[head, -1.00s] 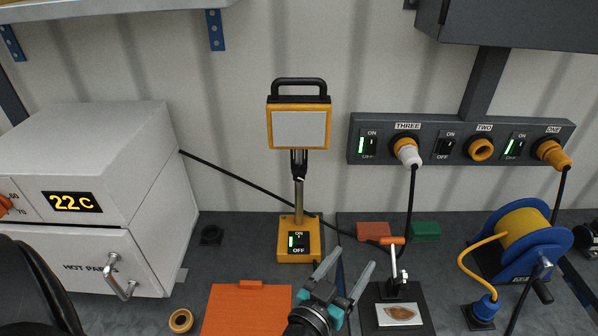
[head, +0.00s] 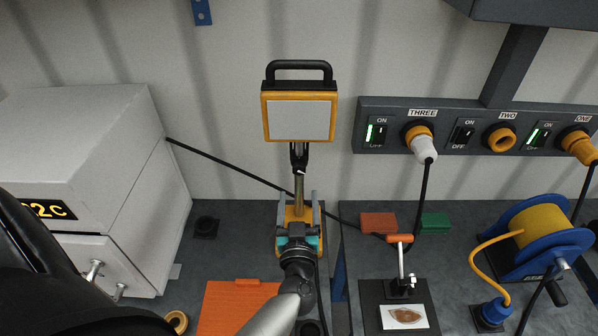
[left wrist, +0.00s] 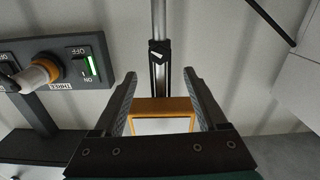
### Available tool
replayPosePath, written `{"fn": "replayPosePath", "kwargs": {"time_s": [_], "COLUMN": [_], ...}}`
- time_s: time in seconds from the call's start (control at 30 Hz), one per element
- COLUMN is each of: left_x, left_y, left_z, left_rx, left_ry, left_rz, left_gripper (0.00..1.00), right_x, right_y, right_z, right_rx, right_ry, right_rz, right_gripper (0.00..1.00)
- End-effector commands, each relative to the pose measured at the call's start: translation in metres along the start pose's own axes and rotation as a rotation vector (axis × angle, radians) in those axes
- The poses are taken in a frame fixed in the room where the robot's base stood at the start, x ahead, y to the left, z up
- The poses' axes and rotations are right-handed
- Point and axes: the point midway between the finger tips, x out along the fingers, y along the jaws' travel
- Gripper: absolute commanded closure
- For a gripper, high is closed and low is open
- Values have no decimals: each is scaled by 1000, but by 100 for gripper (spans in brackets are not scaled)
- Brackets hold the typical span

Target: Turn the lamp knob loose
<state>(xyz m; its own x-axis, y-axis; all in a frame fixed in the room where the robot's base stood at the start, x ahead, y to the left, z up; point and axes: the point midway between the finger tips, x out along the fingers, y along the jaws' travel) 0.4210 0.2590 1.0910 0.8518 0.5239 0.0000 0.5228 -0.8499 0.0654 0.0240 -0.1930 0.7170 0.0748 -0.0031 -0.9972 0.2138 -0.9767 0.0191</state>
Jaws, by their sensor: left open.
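The work lamp (head: 299,118) stands upright at the back of the table, with an orange frame, a pale panel and a black handle. Its dark knob or clamp (head: 299,156) sits on the metal pole just below the lamp head. My left gripper (head: 298,204) is open and empty, in front of the pole and lower than the knob, hiding most of the orange base. In the left wrist view, which is upside down, the dark clamp (left wrist: 158,62) lies beyond and between the open fingertips, apart from them. The right gripper is not in view.
A socket panel (head: 445,107) with plugs and switches is on the wall at right. A white oven (head: 90,170) stands left. A toggle clamp with an orange handle (head: 399,239) and a blue cable reel (head: 565,245) stand right.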

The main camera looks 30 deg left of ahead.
Motion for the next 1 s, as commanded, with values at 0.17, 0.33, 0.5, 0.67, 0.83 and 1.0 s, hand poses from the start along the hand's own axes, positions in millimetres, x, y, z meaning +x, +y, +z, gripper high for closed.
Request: {"fn": "replayPosePath", "kwargs": {"time_s": [0.17, 0.33, 0.5, 0.67, 0.83, 1.0], "left_x": [35, 63, 82, 89, 90, 90], "left_y": [0, 0, 0, 0, 0, 0], "left_z": [-1, 0, 0, 0, 0, 0], "left_rx": [2, 2, 2, 1, 0, 1], "left_ry": [3, 2, 1, -1, -1, -1], "left_rz": [1, 1, 2, 2, 2, 2], "left_gripper": [25, 25, 25, 25, 25, 32], "right_x": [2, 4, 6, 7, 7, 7], "right_y": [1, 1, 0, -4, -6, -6], "right_z": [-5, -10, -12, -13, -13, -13], "right_rx": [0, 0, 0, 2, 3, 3], "right_ry": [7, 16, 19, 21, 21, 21], "right_rz": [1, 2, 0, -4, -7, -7], "right_gripper": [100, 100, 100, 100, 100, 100]}}
